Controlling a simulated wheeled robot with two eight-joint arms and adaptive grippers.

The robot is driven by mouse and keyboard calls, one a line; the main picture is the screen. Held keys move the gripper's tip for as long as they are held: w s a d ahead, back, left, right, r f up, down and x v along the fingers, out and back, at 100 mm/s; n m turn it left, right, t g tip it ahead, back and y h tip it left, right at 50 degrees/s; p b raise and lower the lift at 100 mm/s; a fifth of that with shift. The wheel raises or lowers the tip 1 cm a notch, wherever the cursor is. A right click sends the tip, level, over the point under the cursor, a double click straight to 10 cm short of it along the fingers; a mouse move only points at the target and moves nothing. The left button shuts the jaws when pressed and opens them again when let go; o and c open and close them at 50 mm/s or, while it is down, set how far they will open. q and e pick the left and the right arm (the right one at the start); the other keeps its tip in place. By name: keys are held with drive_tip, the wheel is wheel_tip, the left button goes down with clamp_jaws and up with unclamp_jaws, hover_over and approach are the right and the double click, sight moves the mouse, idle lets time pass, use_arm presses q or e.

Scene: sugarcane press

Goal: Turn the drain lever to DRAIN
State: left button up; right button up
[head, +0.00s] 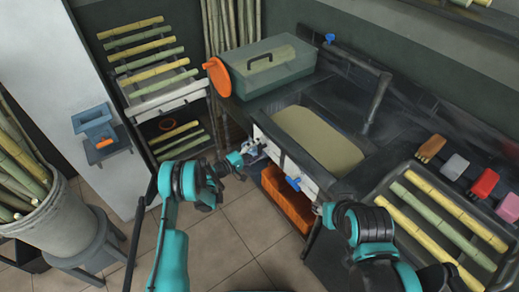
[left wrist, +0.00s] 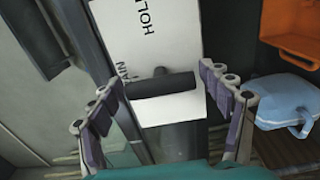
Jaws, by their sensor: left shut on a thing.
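The drain lever (left wrist: 162,84) is a dark bar on a white label plate (left wrist: 160,30). In the left wrist view it lies crosswise, below the letters of HOLD and beside partly covered letters. My left gripper (left wrist: 161,95) has one finger at each end of the bar and is shut on it. In the head view my left gripper (head: 252,152) is at the white front panel (head: 273,148) below the sink, and the lever is too small to make out there. My right arm's end (head: 326,212) is near the counter's front edge; its fingers are not clear.
An orange crate (head: 287,203) stands under the counter, and a blue handle (head: 293,184) sticks out from the front panel. A pale blue jug (left wrist: 287,104) is right of my left gripper. A bucket of cane (head: 50,222) stands at left. The tiled floor in front is clear.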

use_arm(q)
drive_tip(key=o, duration=1.2)
drive_tip(key=shift+c, duration=0.2)
drive_tip(key=v, duration=0.7)
drive_tip(key=shift+a, duration=0.15)
drive_tip(key=shift+s, duration=0.15)
